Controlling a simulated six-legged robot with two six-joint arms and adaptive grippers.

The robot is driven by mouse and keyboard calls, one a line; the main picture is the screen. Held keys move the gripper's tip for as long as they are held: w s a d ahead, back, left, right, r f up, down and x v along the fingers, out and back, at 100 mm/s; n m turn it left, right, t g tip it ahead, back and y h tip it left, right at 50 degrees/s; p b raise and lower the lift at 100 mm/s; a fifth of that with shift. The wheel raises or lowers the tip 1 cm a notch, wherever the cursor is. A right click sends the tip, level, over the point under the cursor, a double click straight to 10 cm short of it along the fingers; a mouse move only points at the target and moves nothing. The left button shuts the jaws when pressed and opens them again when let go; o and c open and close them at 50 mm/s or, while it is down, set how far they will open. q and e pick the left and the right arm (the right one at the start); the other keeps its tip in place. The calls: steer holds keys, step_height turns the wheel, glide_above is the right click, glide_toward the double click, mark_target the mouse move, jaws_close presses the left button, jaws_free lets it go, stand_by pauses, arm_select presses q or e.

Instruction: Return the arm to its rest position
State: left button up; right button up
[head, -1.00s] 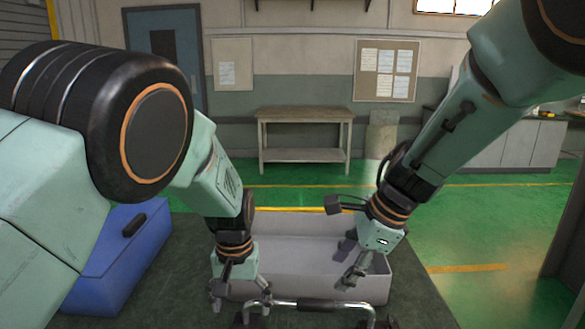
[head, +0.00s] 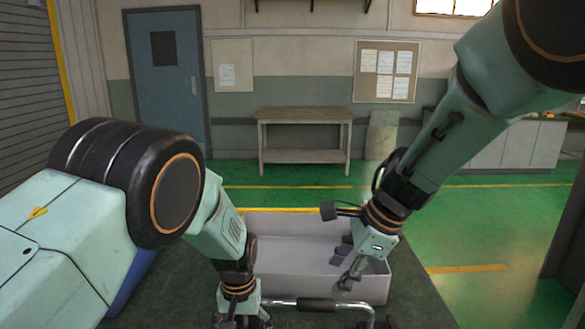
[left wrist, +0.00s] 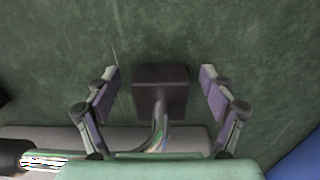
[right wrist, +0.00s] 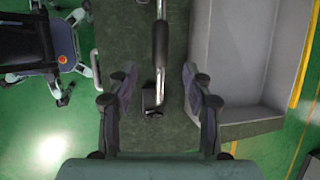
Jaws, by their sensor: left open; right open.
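My left gripper (head: 242,321) is low at the bottom edge of the head view, in front of the grey bin, with its fingertips cut off. In the left wrist view its fingers (left wrist: 158,78) are spread apart, with a dark block (left wrist: 160,85) at the foot of a bent metal bar between them in the picture. I cannot tell whether they touch it. My right gripper (head: 346,265) hangs at the right part of the grey bin. In the right wrist view its fingers (right wrist: 159,70) are apart and empty, with the metal bar below.
The grey bin (head: 285,252) stands on a dark green surface (head: 420,300). The metal bar with a black sleeve (head: 318,304) lies in front of it. A blue box (head: 128,285) is mostly behind my left arm. A table (head: 305,115) stands at the back wall.

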mark_target(316, 302)
steer(key=x, duration=1)
steer(key=shift+a+f, duration=0.1)
steer(key=shift+f, duration=0.15)
steer(key=d, duration=0.3)
steer(key=shift+w+d+r, duration=0.15)
steer(key=shift+r, duration=0.2)
steer(key=s+a+v, duration=0.1)
steer(key=v, duration=1)
steer(key=shift+m+y, duration=0.3)
steer(key=shift+m, duration=0.1)
steer(key=shift+s, duration=0.2)
